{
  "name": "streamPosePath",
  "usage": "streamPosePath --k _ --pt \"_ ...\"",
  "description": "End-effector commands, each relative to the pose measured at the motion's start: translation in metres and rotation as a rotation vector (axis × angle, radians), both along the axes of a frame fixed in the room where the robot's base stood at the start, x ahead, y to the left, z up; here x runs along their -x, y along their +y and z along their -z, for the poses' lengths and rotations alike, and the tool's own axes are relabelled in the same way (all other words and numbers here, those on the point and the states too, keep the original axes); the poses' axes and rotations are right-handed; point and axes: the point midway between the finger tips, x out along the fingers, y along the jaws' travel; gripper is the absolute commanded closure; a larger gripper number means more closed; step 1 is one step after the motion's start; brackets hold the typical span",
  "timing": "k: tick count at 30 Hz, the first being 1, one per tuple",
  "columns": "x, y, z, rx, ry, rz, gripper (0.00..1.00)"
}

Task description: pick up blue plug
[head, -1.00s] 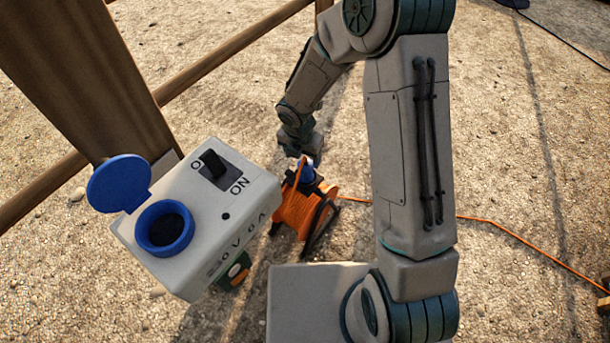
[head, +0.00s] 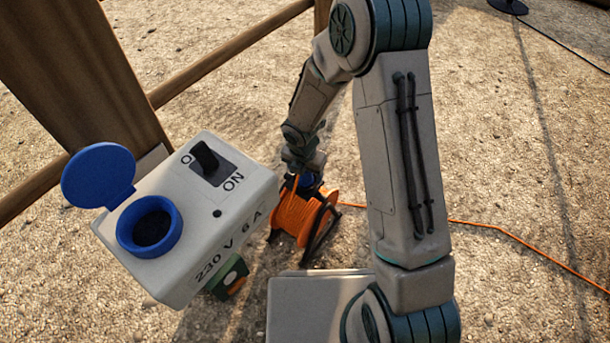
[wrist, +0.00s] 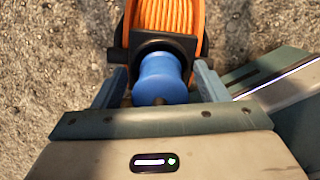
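The blue plug (wrist: 162,80) sits at a black holder on the orange cable reel (wrist: 166,14). In the wrist view it lies between the two fingers of my gripper (wrist: 160,85). The fingers are apart, one on each side, and a gap shows between the left finger and the plug. My gripper is open. In the head view, my gripper (head: 303,163) is right over the reel (head: 298,218), and only a little of the blue plug (head: 308,181) shows below it.
A grey power box (head: 185,225) with a blue socket, raised blue lid and ON/O switch stands at the left by a wooden post (head: 85,75). A green and orange object (head: 228,280) is below it. An orange cable (head: 500,232) runs right over open gravel.

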Motion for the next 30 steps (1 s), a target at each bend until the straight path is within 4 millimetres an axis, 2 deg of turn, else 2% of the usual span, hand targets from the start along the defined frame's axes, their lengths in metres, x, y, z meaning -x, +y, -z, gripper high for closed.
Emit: streamPosePath --k 1,5,6,14,19,23,28,30 --pt "0.0 0.0 0.0 0.0 0.0 0.0 0.44" --pt "0.0 0.0 0.0 0.0 0.0 0.0 0.8" --pt "0.0 0.0 0.0 0.0 0.0 0.0 0.85" --pt "0.0 0.0 -0.001 0.0 0.0 0.001 0.85" --pt "0.0 0.0 -0.009 -0.001 -0.001 0.002 0.85" --pt "0.0 0.0 -0.022 -0.002 -0.001 0.002 0.85" --pt "-0.001 -0.001 -0.048 -0.001 -0.002 0.003 0.85" --pt "0.006 -0.016 -0.055 0.001 0.001 0.006 0.85"
